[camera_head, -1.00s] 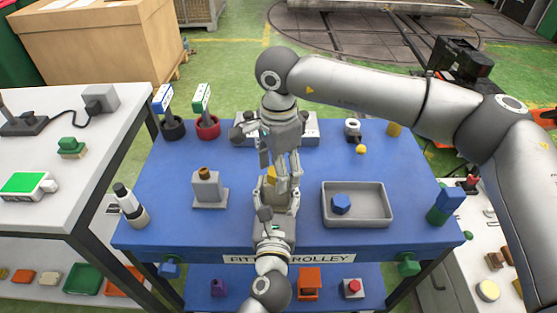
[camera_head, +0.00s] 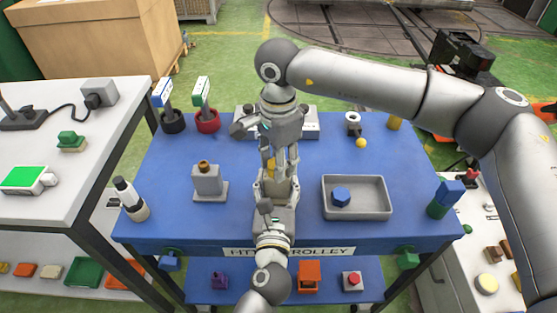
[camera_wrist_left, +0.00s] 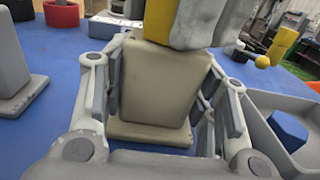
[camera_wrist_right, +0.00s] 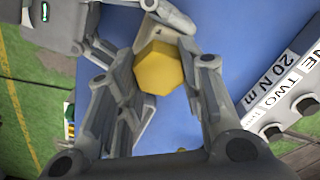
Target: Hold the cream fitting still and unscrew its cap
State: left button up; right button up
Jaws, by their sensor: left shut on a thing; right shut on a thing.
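The cream fitting (camera_wrist_left: 160,90) stands upright on the trolley in the left wrist view, between the fingers of my left gripper (camera_wrist_left: 162,95), which is shut on it. In the head view my left gripper (camera_head: 276,184) reaches it from the front edge and mostly hides it. The yellow six-sided cap (camera_wrist_right: 160,68) shows in the right wrist view, between the fingers of my right gripper (camera_wrist_right: 160,80), which is shut on it. In the head view my right gripper (camera_head: 281,164) comes down from above, and only a sliver of the cap (camera_head: 270,166) shows.
A grey tray (camera_head: 370,211) with a blue hexagonal piece (camera_head: 341,196) lies to the right. A grey block with a brown top (camera_head: 207,181) stands to the left. Behind is a grey labelled unit (camera_head: 310,125). The blue trolley top (camera_head: 165,218) has free room at front left.

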jog(key=n, duration=0.4)
jog(key=shift+a+n, duration=0.1)
jog(key=shift+n, duration=0.2)
jog(key=shift+w+n, duration=0.1)
jog(key=shift+n, duration=0.7)
jog(key=n, duration=0.4)
jog(key=shift+a, duration=0.1)
jog(key=shift+n, duration=0.3)
jog(key=shift+n, duration=0.3)
jog(key=n, duration=0.5)
jog(key=n, duration=0.6)
jog(key=shift+a, duration=0.15)
